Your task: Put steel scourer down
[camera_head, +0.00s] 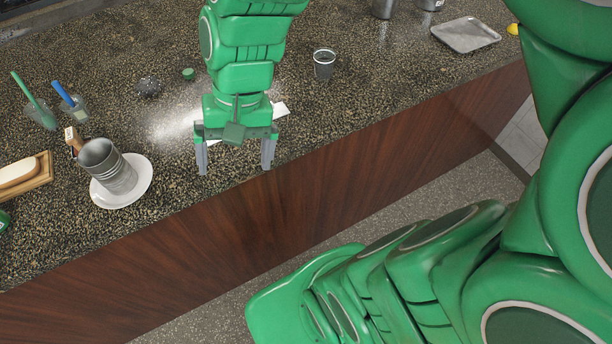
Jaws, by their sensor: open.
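A small dark grey, rough ball that looks like the steel scourer (149,87) rests on the speckled countertop (350,105), left of my arm. My gripper (235,168) is open, its two fingers pointing down near the counter's front edge. I see nothing between the fingers. The gripper is to the right of the scourer and nearer the front edge, well apart from it. My arm hides part of the counter behind the gripper, including part of a white flat item (280,109).
A metal cup (108,168) stands on a white plate (142,185) at left. Counter right of the gripper is clear.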

